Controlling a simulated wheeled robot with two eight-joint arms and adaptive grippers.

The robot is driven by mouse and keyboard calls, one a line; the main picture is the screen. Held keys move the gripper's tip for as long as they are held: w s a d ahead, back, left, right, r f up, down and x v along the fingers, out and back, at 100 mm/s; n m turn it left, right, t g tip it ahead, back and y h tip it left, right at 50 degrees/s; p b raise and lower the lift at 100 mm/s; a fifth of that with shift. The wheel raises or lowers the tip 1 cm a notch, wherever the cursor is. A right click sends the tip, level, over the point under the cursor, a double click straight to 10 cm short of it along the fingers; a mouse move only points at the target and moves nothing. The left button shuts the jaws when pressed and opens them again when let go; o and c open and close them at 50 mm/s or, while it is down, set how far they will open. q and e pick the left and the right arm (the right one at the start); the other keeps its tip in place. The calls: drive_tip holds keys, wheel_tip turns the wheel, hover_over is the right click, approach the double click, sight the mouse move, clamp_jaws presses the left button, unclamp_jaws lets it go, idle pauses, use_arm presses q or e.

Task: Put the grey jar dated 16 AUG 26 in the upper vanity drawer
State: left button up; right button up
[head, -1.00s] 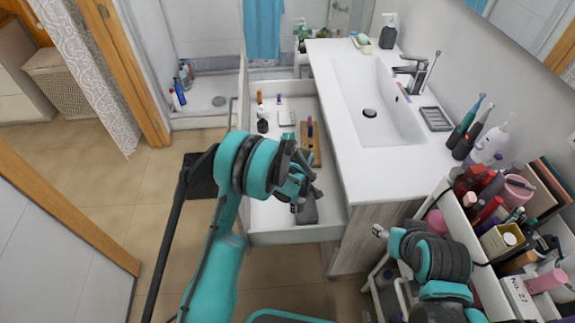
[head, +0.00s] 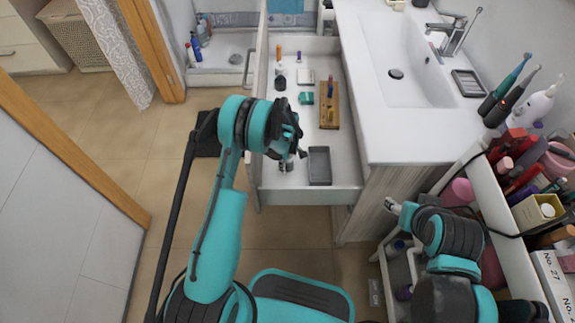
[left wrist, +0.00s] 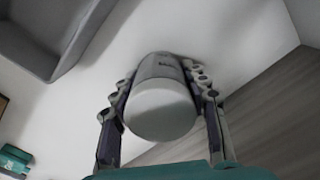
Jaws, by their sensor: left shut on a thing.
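A grey jar (left wrist: 160,102) with a pale round end facing the camera is between the two fingers of my left gripper (head: 291,161) in the left wrist view. Dark print shows on its side, too small to read. In the head view the left gripper is over the front part of the pulled-out upper vanity drawer (head: 335,197), beside a grey tray; the jar is mostly hidden there. The left wrist view shows the jar close to the white drawer floor; I cannot tell whether it touches. My right gripper (head: 391,206) is by the cart, its fingers unclear.
The drawer holds a grey tray (head: 320,166), a wooden tray (head: 329,103), a teal box (head: 306,98) and several small items. The white sink counter (head: 420,145) borders it on the right. A crowded cosmetics cart (head: 495,210) stands at front right.

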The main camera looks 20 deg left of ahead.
use_arm(q)
drive_tip(key=shift+f, duration=0.15)
drive_tip(key=o, duration=1.3)
drive_tip(key=shift+c, duration=0.2)
